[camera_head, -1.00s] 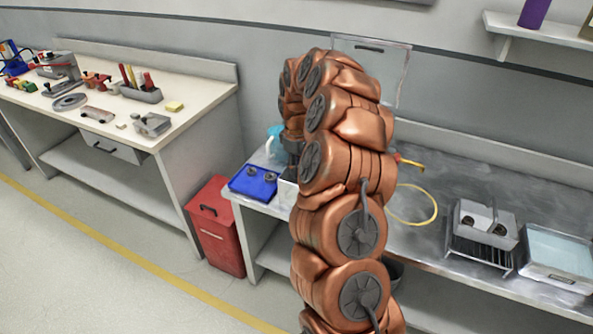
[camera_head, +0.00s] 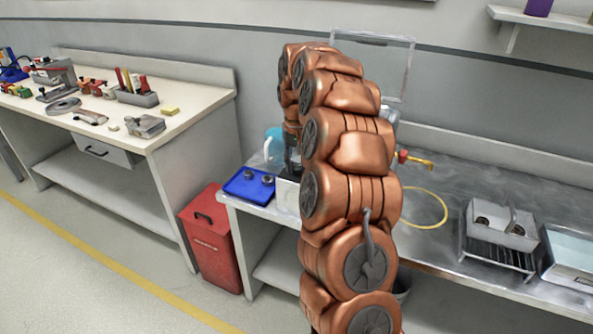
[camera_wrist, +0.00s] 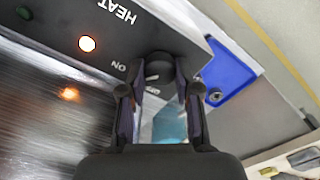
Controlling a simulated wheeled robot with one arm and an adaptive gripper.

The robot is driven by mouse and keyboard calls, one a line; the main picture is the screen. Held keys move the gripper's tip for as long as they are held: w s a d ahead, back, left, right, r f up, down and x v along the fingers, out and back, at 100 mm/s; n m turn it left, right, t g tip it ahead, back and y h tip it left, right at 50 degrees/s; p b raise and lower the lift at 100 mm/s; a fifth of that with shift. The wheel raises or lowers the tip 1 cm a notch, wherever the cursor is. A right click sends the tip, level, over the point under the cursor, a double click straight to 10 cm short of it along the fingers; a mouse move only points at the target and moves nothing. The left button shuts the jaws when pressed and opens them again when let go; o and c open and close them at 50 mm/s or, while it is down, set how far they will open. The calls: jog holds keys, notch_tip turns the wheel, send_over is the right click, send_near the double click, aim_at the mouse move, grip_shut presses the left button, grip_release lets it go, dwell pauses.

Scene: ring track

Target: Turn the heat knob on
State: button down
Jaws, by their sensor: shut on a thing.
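In the wrist view, a grey panel (camera_wrist: 62,22) carries the words HEAT and ON. The dark heat knob (camera_wrist: 158,68) sits on it near the ON mark. My gripper (camera_wrist: 160,95) has its two fingers on either side of the knob and is shut on it. The fingers partly cover the knob, and I cannot read its pointer.
A blue tray (camera_head: 236,185) with small metal parts lies left of the box, and a light-blue jug (camera_head: 273,147) stands behind. To the right on the metal bench (camera_head: 455,185) are a yellow hose (camera_head: 443,208) and a grey holder (camera_head: 500,235). A red bin (camera_head: 212,245) stands on the floor.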

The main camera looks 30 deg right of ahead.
aim_at(297, 166)
jog(key=shift+m+b, duration=0.55)
jog(key=shift+m, duration=0.45)
jog(key=c, duration=0.8)
grip_release()
jog(key=shift+r, duration=6)
